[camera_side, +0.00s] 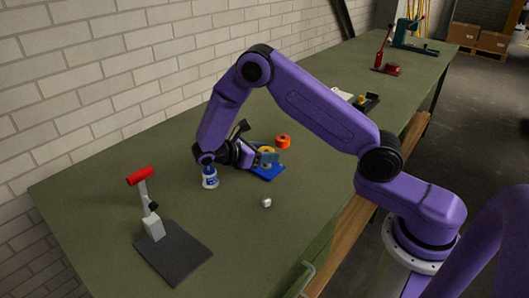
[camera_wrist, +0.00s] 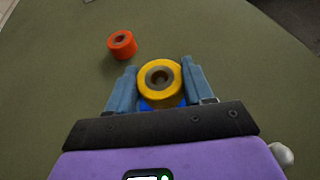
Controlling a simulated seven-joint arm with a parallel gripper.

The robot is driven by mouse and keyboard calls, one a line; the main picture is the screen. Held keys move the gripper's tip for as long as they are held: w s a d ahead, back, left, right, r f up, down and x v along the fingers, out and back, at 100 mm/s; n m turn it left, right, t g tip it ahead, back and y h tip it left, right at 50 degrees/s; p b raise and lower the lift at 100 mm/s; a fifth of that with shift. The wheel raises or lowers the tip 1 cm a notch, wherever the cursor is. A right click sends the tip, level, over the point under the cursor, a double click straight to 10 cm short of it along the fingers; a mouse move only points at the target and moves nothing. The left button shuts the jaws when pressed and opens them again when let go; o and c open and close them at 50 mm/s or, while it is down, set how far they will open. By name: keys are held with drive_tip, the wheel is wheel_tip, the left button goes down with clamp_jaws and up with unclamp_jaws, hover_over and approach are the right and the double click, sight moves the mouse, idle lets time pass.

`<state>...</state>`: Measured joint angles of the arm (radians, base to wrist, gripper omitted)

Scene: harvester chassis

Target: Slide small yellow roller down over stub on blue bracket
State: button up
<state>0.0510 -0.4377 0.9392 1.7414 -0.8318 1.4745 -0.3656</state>
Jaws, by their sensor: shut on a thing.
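The small yellow roller (camera_wrist: 163,97), with a grey-lined centre hole, sits between the fingers of my gripper (camera_wrist: 160,78) in the wrist view. My gripper is shut on it, one blue-grey finger on each side. In the side view, the roller (camera_side: 266,149) shows only as a small yellow patch beside my gripper (camera_side: 264,159). The blue bracket (camera_side: 268,174) is on the bench directly below. In the wrist view only a blue strip of the bracket (camera_wrist: 148,105) shows under the roller. The stub is hidden, so I cannot tell whether the roller is around it.
An orange roller (camera_side: 283,141) lies on the green bench behind the bracket. A blue-and-white bottle (camera_side: 210,179) stands left of my gripper. A small silver piece (camera_side: 266,202) lies in front. A red-handled clamp (camera_side: 153,226) stands on a dark plate at the front left.

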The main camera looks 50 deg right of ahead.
drive_tip(key=shift+f, duration=1.15)
drive_tip(key=o, duration=1.1)
drive_tip(key=shift+r, duration=0.65)
drive_tip(key=s+r, duration=0.7)
drive_tip(key=s, duration=0.2)
drive_tip(key=s+a+r, duration=0.1)
drive_tip(key=s+r, duration=0.3)
drive_tip(key=s, duration=0.1)
drive_tip(key=shift+r, duration=0.35)
